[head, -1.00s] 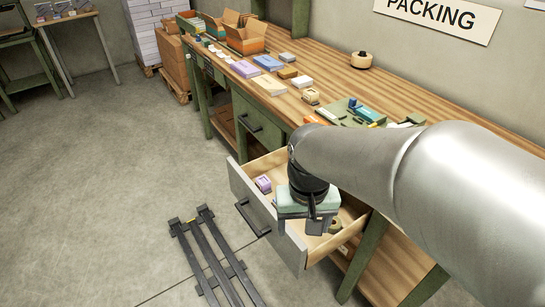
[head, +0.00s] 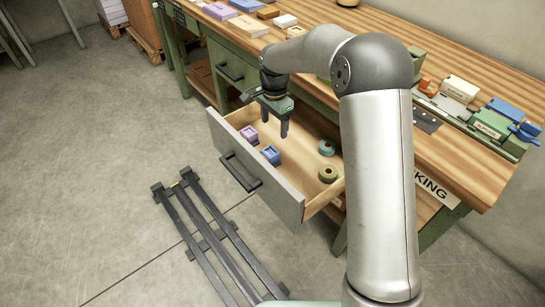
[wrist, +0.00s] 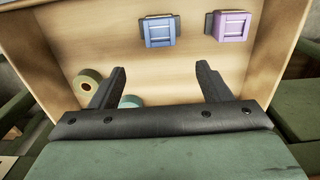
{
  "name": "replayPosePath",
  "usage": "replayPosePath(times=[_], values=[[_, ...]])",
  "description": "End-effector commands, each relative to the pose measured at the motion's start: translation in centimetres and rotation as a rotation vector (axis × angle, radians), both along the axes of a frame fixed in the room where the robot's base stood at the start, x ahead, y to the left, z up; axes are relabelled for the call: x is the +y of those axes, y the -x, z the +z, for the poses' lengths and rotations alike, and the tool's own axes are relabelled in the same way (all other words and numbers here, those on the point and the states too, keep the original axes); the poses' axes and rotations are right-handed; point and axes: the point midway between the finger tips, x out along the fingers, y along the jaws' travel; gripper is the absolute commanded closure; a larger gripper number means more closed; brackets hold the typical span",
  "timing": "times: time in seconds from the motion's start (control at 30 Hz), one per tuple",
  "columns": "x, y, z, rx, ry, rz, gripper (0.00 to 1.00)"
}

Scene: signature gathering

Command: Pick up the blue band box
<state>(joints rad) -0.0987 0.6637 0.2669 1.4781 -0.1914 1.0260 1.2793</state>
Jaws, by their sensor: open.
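The blue band box (head: 271,154) lies on the floor of the open drawer (head: 283,199), near its front panel. It also shows in the wrist view (wrist: 159,31) near the top, beyond my fingertips. A purple box (head: 249,134) lies beside it, to its left in the head view and to its right in the wrist view (wrist: 231,26). My gripper (head: 270,132) is open and empty, with its fingers pointing down over the drawer. In the wrist view its two fingers (wrist: 160,78) are spread wide, apart from the blue box.
Two tape rolls, one teal (head: 326,148) and one olive (head: 328,173), lie in the drawer's right part. The wooden workbench (head: 390,130) above holds several boxes. Black rails (head: 205,235) lie on the floor before the drawer.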

Motion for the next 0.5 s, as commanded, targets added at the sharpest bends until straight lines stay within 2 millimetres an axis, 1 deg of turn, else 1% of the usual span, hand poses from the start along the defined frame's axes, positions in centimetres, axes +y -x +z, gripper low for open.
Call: replayPosePath(times=[0.03,0.1,0.23,0.33,0.5], values=[[0.0,0.1,-1.3,0.004,0.0,-0.001,0.29],[0.0,0.1,-2.9,0.006,0.0,-0.001,0.29],[0.0,0.1,-5.2,0.002,-0.001,0.0,0.29],[0.0,0.0,-6.4,0.001,0.0,0.0,0.29],[0.0,0.0,-7.2,0.001,-0.001,0.0,0.29]])
